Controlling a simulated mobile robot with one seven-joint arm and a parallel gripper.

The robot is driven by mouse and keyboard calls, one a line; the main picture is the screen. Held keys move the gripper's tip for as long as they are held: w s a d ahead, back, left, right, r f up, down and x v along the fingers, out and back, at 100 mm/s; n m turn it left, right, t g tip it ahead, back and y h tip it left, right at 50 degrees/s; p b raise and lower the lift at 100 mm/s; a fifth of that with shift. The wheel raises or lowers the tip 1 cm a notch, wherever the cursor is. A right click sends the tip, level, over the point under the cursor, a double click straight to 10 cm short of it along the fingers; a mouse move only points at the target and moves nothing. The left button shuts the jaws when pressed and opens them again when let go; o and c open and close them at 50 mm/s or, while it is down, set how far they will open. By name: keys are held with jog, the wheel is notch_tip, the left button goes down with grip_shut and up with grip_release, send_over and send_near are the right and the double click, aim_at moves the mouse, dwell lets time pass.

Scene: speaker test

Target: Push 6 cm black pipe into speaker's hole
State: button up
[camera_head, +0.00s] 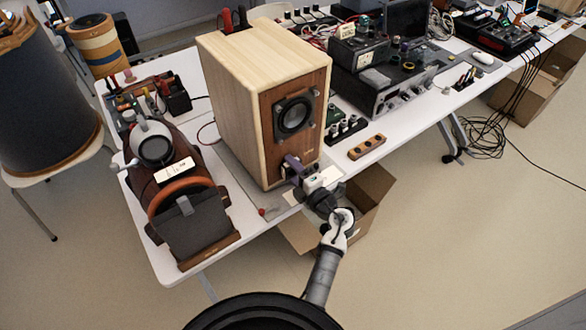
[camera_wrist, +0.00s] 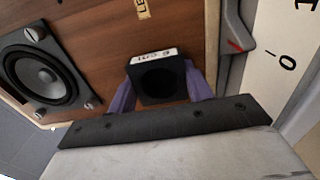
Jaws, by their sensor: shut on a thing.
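The wooden speaker (camera_head: 235,105) stands upright on the white table, with its brown front panel facing my arm. Its round driver shows at left in the wrist view (camera_wrist: 42,76). My gripper (camera_head: 292,166) is at the lower part of this panel. In the wrist view its purple fingers are shut on the black pipe (camera_wrist: 158,84), one on each side. The pipe shows a dark round opening and a white label on its upper edge. It is close to the panel; I cannot tell how far it is in. The speaker's hole is hidden behind it.
A wooden block with several holes (camera_head: 367,147) and a green connector box (camera_head: 340,130) lie right of the speaker. Headphones on a stand (camera_head: 157,150) are at left. An open cardboard box (camera_head: 368,195) stands below the table edge. Electronic devices (camera_head: 385,80) fill the back.

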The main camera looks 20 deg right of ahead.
dwell(0.3)
jog(key=o, duration=1.2)
jog(key=shift+r, duration=0.15)
jog(key=shift+s, duration=0.3)
jog(key=b+v, duration=0.4)
jog(key=v, duration=0.9)
jog(key=shift+s+d, duration=0.1)
jog(key=shift+d, duration=0.05)
